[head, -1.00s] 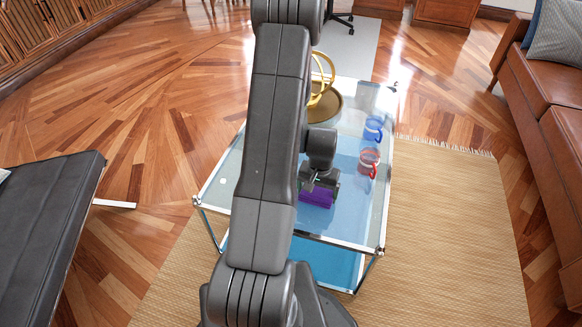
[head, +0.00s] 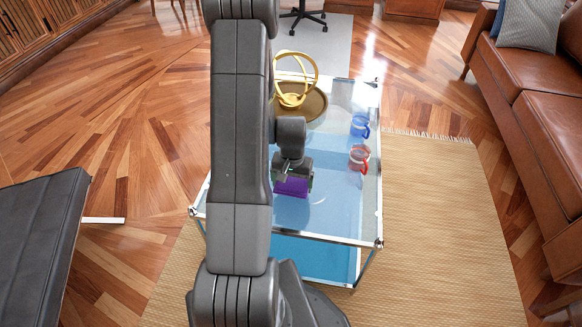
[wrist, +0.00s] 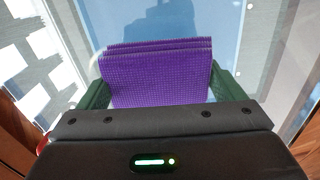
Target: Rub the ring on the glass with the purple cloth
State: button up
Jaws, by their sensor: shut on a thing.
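The purple cloth (head: 292,187) is a folded, ribbed pad at the glass table top (head: 240,217). My gripper (head: 293,177) is shut on it from above; in the wrist view the green fingers sit at either side of the cloth (wrist: 160,78). I cannot tell for sure whether the cloth presses on the glass. A thin white arc (head: 318,201), which looks like part of the ring, shows on the glass just right of the cloth. The rest of the ring is hidden or too faint to see.
A red mug (head: 359,158) and a blue mug (head: 359,126) stand along the table's right side. A gold ring sculpture (head: 296,80) stands on a round brown tray (head: 314,106) at the back. A brown sofa (head: 520,110) is at the right. The front glass is clear.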

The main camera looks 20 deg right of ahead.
aim_at(292, 181)
jog(key=shift+r+p, duration=1.5)
jog(key=shift+r, duration=0.95)
